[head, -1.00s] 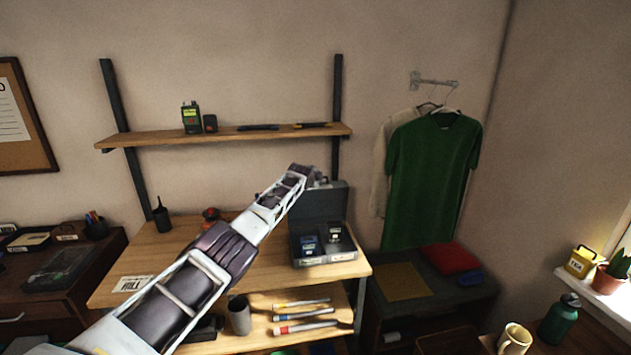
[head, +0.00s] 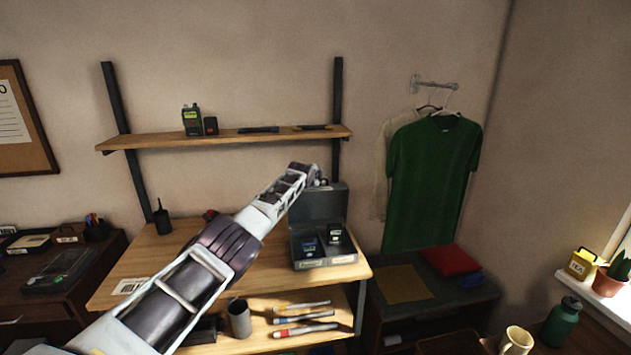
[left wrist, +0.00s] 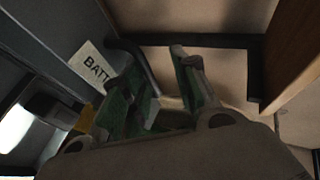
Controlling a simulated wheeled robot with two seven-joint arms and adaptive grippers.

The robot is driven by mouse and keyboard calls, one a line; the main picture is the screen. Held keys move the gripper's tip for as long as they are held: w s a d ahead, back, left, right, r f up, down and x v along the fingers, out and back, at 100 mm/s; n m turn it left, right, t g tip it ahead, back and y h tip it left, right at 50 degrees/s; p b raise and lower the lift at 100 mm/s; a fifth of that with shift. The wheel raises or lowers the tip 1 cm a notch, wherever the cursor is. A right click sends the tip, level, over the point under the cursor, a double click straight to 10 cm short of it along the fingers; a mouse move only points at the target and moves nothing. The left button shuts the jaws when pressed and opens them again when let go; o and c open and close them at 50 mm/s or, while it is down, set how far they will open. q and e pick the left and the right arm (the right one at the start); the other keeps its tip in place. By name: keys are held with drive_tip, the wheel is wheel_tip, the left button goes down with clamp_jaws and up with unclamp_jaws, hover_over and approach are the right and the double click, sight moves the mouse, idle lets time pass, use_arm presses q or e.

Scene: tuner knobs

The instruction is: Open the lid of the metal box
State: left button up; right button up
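The grey metal box (head: 348,250) stands at the right end of the wooden desk. Its lid (head: 320,207) is raised and stands roughly upright at the back, so the inside shows. Small dark devices (head: 309,245) lie in it. My left arm reaches across the desk, and my left gripper (head: 319,179) is at the lid's top edge; contact cannot be told. In the left wrist view the left gripper's green-padded fingers (left wrist: 160,85) are apart with a gap between them, beside a dark grey surface with a "BATT" label (left wrist: 92,66). My right gripper is not in view.
A wall shelf (head: 225,137) holding a radio (head: 192,119) runs above the desk (head: 185,245). Screwdriver-like tools (head: 305,328) and a grey cup (head: 239,318) are on the lower shelf. A green shirt (head: 433,180) hangs to the right of the box.

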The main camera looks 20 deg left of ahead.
use_arm(q)
drive_tip(key=shift+s+d, duration=0.1)
drive_tip(key=shift+f, duration=0.25)
drive_tip(key=shift+s+r, duration=0.3)
drive_tip(key=shift+s, duration=0.15)
drive_tip(key=shift+s+r, duration=0.1)
drive_tip(key=shift+s, duration=0.3)
drive_tip(key=shift+s, duration=0.25)
drive_tip(key=v, duration=0.9)
drive_tip(key=shift+s+d+r, duration=0.15)
drive_tip(key=shift+s+r, duration=0.05)
drive_tip(key=shift+r, duration=0.3)
idle(0.7)
